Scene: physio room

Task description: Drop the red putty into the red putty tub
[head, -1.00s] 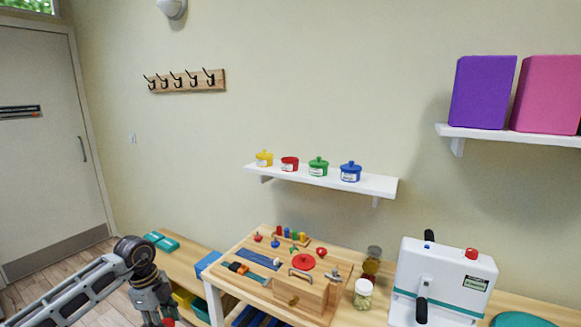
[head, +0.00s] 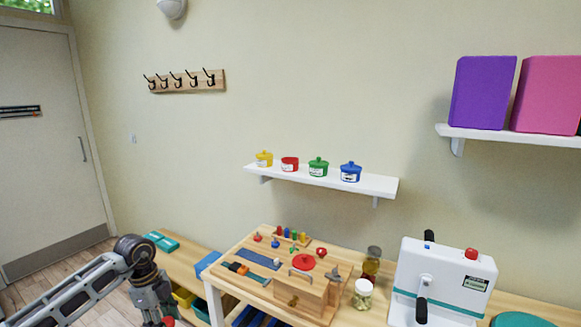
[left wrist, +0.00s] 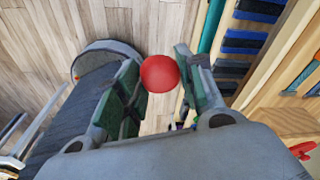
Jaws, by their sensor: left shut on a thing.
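The red putty (left wrist: 160,73) is a smooth red ball held between the fingertips of my left gripper (left wrist: 158,82) in the left wrist view. In the head view my left gripper (head: 163,318) is at the bottom left edge, with a bit of red showing at its tip. The red putty tub (head: 290,164) stands on the white wall shelf, second from the left, with no lid visible on it. My left gripper is well below and to the left of the tub. The inside of the tub is hidden. My right gripper is not in view.
Yellow (head: 264,159), green (head: 318,167) and blue (head: 350,172) lidded tubs share the white shelf (head: 384,186). Below stands a table with a wooden activity board (head: 262,282), a red disc (head: 303,262), jars (head: 363,294) and a white machine (head: 440,283).

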